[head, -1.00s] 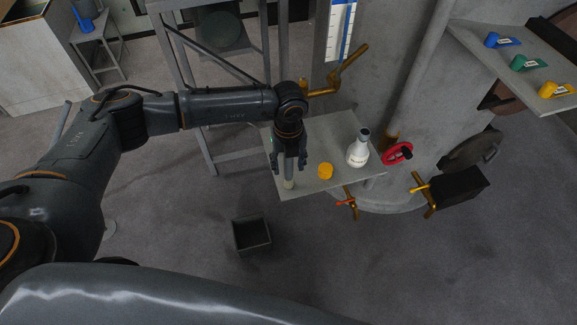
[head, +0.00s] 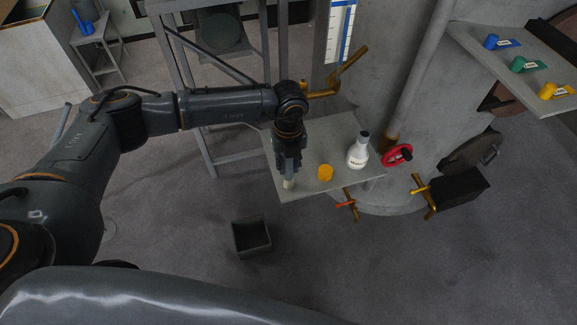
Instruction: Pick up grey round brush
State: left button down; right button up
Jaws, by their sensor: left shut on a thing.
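My left gripper (head: 289,173) points down over the left end of the small grey shelf (head: 315,184). It is shut on a slim object, taken to be the grey round brush (head: 288,184), whose pale lower end shows below the fingertips. The rest of it is hidden by the fingers. I cannot tell whether its end touches the shelf. My right gripper is not in view.
A yellow cap-like piece (head: 325,172) and a white bottle (head: 358,150) stand on the shelf right of my left gripper. A red handwheel (head: 397,155) is beyond. A dark open bin (head: 251,238) stands on the floor below. Brass handles project from the grey column (head: 400,95).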

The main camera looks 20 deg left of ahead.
pick_arm(q)
jog(key=s+d+r+b, duration=0.5)
jog(key=s+d+r, duration=0.2)
jog(key=s+r, duration=0.5)
jog(key=shift+s, duration=0.15)
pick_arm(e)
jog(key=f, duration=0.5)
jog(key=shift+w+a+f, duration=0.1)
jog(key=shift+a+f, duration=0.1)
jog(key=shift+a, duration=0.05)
